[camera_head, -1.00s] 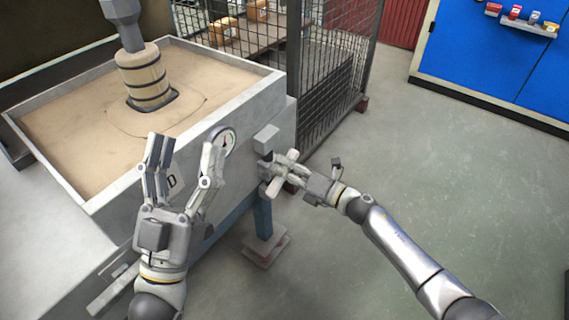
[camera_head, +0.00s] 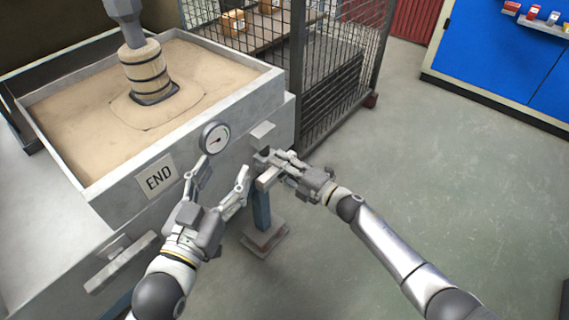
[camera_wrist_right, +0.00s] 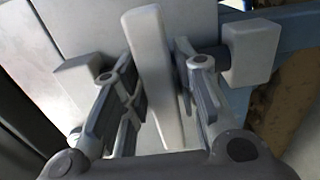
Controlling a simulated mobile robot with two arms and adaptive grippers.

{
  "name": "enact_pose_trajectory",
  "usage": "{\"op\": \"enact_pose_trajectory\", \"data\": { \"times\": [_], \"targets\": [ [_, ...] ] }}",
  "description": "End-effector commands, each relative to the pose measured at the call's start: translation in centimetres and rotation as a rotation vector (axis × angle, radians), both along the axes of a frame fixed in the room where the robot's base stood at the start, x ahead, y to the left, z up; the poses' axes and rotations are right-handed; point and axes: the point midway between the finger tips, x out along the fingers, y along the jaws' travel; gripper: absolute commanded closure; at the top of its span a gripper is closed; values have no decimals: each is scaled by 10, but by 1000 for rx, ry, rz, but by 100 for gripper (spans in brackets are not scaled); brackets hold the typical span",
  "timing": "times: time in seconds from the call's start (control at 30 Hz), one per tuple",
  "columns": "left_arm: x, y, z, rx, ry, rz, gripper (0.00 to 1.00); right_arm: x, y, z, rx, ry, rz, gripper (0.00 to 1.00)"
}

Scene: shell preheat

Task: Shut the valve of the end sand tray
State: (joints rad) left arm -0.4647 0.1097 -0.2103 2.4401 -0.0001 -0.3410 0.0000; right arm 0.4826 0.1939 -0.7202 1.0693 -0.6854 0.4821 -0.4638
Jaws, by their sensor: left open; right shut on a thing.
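The end sand tray (camera_head: 104,204) is a grey box of sand with an END plate (camera_head: 159,177) and a round gauge (camera_head: 214,138) on its front. The valve handle (camera_head: 267,179), a pale bar, is at the tray's front right corner. My right gripper (camera_head: 282,166) is shut on this handle, partly hiding it. In the right wrist view the handle (camera_wrist_right: 153,75) stands between the fingers of the right gripper (camera_wrist_right: 158,95). My left gripper (camera_head: 222,180) is open and empty in front of the tray, below the gauge.
A grey block (camera_head: 262,134) juts out above the valve. A wire mesh cage (camera_head: 328,75) stands close behind the corner. The floor (camera_head: 450,170) at right is clear.

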Motion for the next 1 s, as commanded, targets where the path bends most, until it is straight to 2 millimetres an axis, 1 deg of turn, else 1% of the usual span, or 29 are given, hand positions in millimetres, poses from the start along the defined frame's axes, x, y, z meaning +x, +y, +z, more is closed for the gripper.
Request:
{"op": "enact_pose_trajectory", "data": {
  "times": [0.37,0.4,0.5,0.83,0.93,1.0],
  "targets": [
    [0,0,-1,1,4,0,38,0,-1,-2,7,11,-2,100],
    [0,0,-1,1,4,0,38,0,-1,-2,7,11,-2,70],
    [0,0,-1,1,4,0,38,0,0,-1,6,10,-2,57],
    [0,0,-1,2,3,0,38,-1,-1,-1,4,7,-1,57],
    [0,0,-1,2,4,0,38,-4,-6,-1,3,6,-2,57],
    [0,0,-1,1,4,0,38,-8,-13,-2,2,7,-3,57]
  ]
}}
